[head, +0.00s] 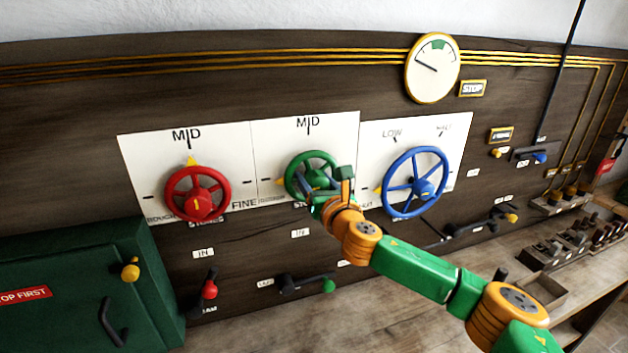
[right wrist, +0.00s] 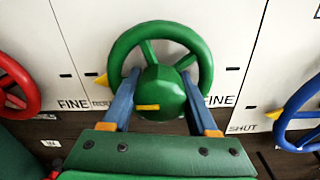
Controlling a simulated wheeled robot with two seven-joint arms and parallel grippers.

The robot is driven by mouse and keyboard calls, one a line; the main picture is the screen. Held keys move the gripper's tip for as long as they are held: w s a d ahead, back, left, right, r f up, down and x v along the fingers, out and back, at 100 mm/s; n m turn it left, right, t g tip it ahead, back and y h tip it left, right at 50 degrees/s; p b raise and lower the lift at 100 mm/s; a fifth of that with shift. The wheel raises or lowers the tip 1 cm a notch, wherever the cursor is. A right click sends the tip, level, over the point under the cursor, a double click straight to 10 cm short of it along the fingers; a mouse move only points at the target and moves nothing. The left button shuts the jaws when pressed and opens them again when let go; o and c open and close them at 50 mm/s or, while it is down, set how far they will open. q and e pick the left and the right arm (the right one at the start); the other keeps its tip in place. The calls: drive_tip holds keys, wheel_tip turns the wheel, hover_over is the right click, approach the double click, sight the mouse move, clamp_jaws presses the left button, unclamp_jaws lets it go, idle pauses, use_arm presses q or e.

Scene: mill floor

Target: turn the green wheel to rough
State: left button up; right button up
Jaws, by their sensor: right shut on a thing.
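The green wheel (head: 311,154) is mounted on the middle white plate (head: 340,135), marked MID at the top. In the right wrist view the wheel (right wrist: 160,27) shows its round hub (right wrist: 158,92) with a yellow bar on it. Its yellow pointer (right wrist: 102,80) sticks out at the left side, above a small, partly hidden label that seems to read ROUGH. FINE stands at the lower right. My right gripper (head: 313,187) is at the wheel, its two blue fingers shut on the hub from either side. My left gripper is not in view.
A red wheel (head: 171,187) is close on the left and a blue wheel (head: 392,205) close on the right. Levers with a red knob (head: 209,289) and a green knob (head: 328,286) stick out below. A gauge (head: 432,68) hangs above. A green cabinet (head: 60,250) stands at the left.

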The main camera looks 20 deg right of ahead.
sight(320, 189)
drive_tip(key=o, duration=1.4)
drive_tip(key=shift+c, duration=0.2)
drive_tip(key=s+b, duration=0.2)
drive_tip(key=s, duration=0.4)
drive_tip(key=shift+s+d+f, duration=0.1)
drive_tip(key=shift+s+d, duration=0.05)
drive_tip(key=shift+s, duration=0.4)
